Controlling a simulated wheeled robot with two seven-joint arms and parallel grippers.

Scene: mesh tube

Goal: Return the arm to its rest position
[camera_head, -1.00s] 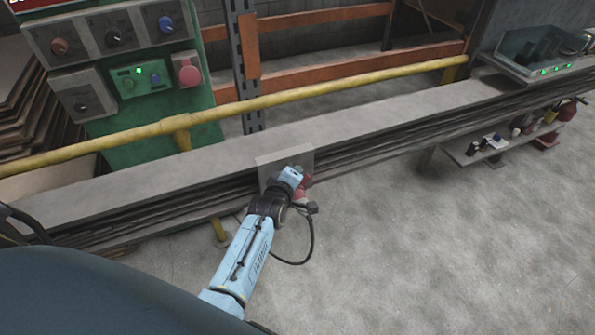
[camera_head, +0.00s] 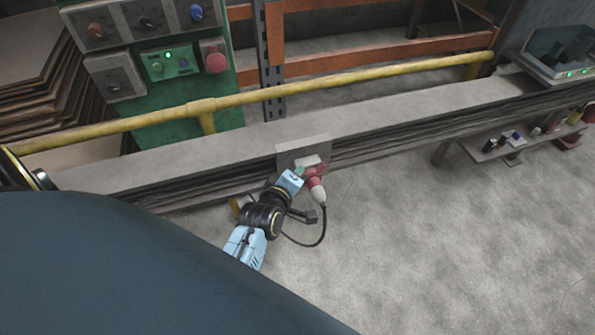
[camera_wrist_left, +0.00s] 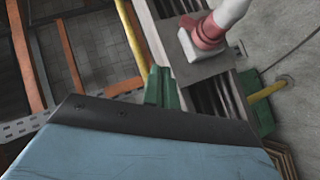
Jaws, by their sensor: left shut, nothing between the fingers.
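My left arm, light blue with black joints, reaches up from the bottom middle of the head view. Its left gripper (camera_head: 299,171) is close to the wall plate (camera_head: 290,147), just left of a red and white plug (camera_head: 316,188). The plug sits at a socket on the plate and has a dark cable loop beneath it. In the left wrist view, the green fingers of the left gripper (camera_wrist_left: 163,88) are together and empty, apart from the plug (camera_wrist_left: 210,30). My right gripper is not in view.
A long grey duct (camera_head: 400,118) runs behind the arm, with a yellow pipe (camera_head: 350,80) above it. A green control panel (camera_head: 185,105) stands at the back left. A low shelf (camera_head: 500,150) with small items is at right. The concrete floor (camera_head: 430,240) is clear.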

